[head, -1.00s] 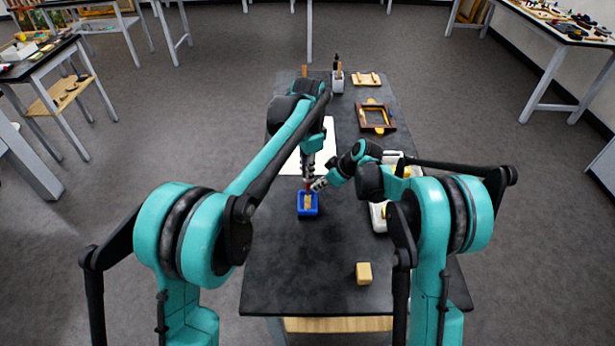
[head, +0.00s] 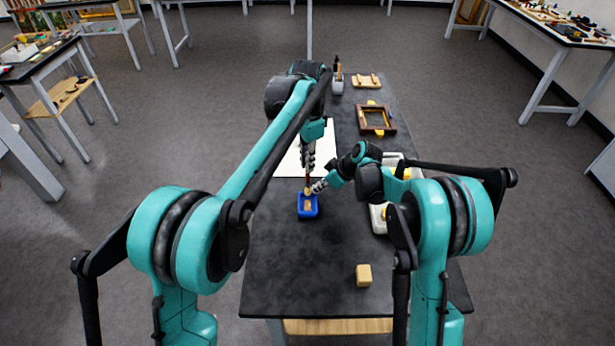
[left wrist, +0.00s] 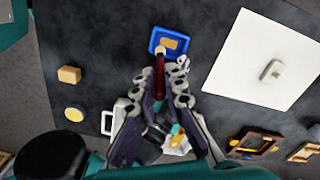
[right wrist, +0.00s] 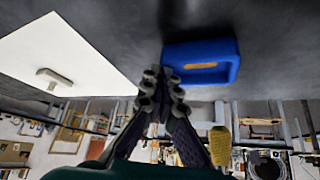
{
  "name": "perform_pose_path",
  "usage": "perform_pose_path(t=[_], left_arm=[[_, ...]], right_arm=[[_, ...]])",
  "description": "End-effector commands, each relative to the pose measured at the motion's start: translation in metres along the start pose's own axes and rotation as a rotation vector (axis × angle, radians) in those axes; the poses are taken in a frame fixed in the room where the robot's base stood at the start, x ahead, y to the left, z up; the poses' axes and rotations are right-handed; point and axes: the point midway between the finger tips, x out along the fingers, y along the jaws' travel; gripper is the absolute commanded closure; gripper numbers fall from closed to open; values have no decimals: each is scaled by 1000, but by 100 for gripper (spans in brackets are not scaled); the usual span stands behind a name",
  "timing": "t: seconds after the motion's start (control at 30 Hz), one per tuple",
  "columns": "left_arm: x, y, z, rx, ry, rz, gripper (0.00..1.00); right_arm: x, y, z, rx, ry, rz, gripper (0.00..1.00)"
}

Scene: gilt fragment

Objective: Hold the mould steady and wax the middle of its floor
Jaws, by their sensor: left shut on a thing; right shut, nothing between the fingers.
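The blue mould (head: 307,212) stands on the dark table; a tan patch (left wrist: 170,43) shows on the middle of its floor. My left gripper (head: 308,166) is shut on a brush (left wrist: 160,66) with a dark red handle and a pale yellowish head. The brush points down and its head (right wrist: 220,145) is above the mould, clear of it. My right gripper (head: 315,188) is shut and empty at the mould's upper right corner in the head view. In the right wrist view its fingertips (right wrist: 164,80) are right by the mould's wall (right wrist: 201,50); contact cannot be told.
A white sheet (left wrist: 265,55) with a small pale block lies beyond the mould. A tan block (head: 363,275) stands nearer me on the right. A white container (head: 378,218) is right of the mould, partly behind my right arm. A wooden frame (head: 376,120) lies farther back.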

Motion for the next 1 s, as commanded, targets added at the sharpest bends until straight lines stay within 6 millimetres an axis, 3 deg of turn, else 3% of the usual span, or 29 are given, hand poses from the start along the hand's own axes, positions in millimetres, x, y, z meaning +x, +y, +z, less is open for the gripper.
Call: perform_pose_path(t=[0.17, 0.7, 1.0], left_arm=[[0, 0, 0, 0, 0, 0, 100], [0, 0, 0, 0, 0, 0, 100], [0, 0, 0, 0, 0, 0, 100]], right_arm=[[-2, 0, -1, 0, -2, 0, 100], [-40, 0, -27, 0, -1, 0, 100], [-50, 0, -34, 0, 0, 0, 100]])
